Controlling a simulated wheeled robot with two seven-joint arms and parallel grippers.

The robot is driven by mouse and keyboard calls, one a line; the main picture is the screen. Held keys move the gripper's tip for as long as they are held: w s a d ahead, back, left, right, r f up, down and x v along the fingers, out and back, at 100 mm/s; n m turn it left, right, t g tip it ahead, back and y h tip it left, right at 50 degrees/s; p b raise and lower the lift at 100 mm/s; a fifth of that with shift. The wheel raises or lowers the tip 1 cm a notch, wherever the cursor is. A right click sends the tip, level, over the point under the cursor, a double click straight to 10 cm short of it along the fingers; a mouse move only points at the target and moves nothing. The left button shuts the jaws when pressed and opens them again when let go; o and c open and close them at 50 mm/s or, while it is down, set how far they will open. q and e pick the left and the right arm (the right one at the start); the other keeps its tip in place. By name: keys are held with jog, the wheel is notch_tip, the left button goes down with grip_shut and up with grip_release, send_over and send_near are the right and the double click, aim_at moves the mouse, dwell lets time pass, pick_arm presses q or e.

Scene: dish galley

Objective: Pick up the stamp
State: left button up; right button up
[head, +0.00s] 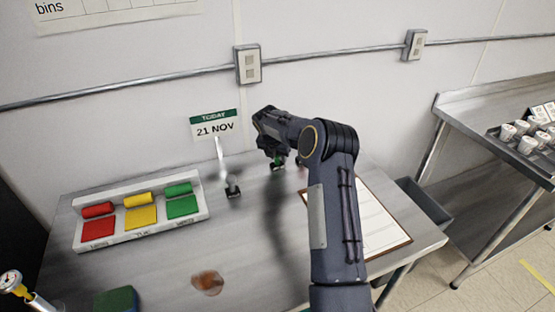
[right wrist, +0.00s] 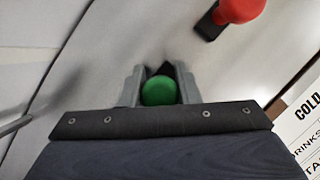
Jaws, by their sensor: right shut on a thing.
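My right gripper (head: 277,156) reaches over the far part of the steel table. It is shut on a stamp with a round green knob (right wrist: 158,91), which sits between the two fingers in the right wrist view. In the head view the stamp's green and dark lower part (head: 278,163) shows just under the gripper. I cannot tell whether its base touches the table. A second stamp with a red knob (right wrist: 238,10) stands apart beside it, mostly hidden behind my arm in the head view. My left gripper is not in view.
A white tray (head: 142,232) with red, yellow and green pads stands at the left. A clipboard (head: 378,222) lies under my arm at the right. A brown spill (head: 208,283) and a green sponge (head: 117,300) are in front.

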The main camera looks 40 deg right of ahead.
jog(key=shift+r, duration=0.1)
jog(key=shift+r, duration=0.55)
jog(key=s+a+r+b, duration=0.2)
jog(key=s+a+r, duration=0.1)
jog(key=a+r, duration=0.3)
jog(key=s+a+r+b, duration=0.1)
jog(key=s+a+r, duration=0.1)
jog(key=a+r, duration=0.3)
jog(key=shift+s+a+r+b, duration=0.35)
jog(key=shift+s+a, duration=0.05)
jog(key=shift+a, duration=0.45)
jog(key=o, duration=0.4)
jog(key=shift+c, duration=1.2)
